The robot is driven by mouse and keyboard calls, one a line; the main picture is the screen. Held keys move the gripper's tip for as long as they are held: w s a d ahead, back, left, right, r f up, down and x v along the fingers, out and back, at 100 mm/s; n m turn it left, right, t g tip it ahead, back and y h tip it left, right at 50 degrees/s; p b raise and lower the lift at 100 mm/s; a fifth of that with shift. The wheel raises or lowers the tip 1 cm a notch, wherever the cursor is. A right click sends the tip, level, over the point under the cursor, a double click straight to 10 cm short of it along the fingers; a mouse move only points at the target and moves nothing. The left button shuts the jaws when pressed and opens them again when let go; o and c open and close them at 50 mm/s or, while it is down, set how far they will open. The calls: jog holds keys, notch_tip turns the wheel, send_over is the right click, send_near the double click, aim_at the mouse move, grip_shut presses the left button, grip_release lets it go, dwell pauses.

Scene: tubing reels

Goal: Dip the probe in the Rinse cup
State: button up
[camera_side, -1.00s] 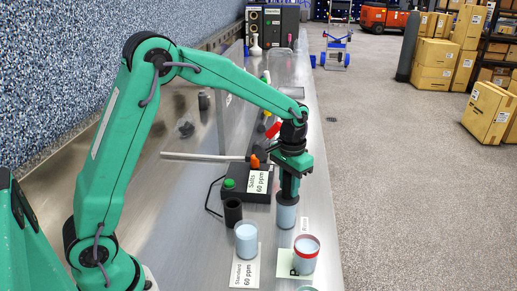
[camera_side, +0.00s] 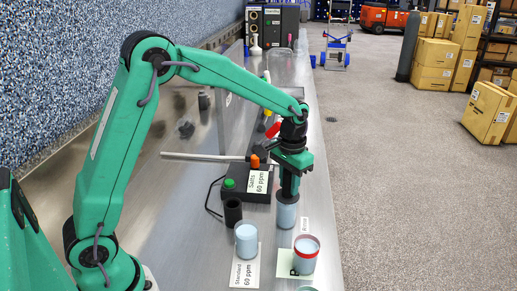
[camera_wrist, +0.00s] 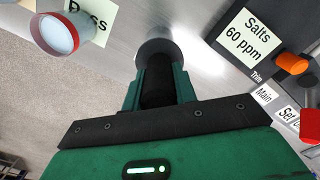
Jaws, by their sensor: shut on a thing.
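My gripper (camera_side: 290,181) points straight down over the Rinse cup (camera_side: 286,214), which stands beside the label reading "Rinse". It is shut on the dark probe (camera_wrist: 157,88), whose lower end is inside the cup. In the wrist view the cup (camera_wrist: 158,48) surrounds the far end of the probe. How deep the tip sits is hidden by the cup and gripper.
A Standard 60 ppm cup (camera_side: 246,238) and a red-rimmed cup (camera_side: 305,254) stand nearer the camera. The black Salts meter box (camera_side: 250,182) with an orange knob is left of the gripper. An empty black holder (camera_side: 233,211) stands before it.

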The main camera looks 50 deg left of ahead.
jog(key=shift+r, duration=4.8)
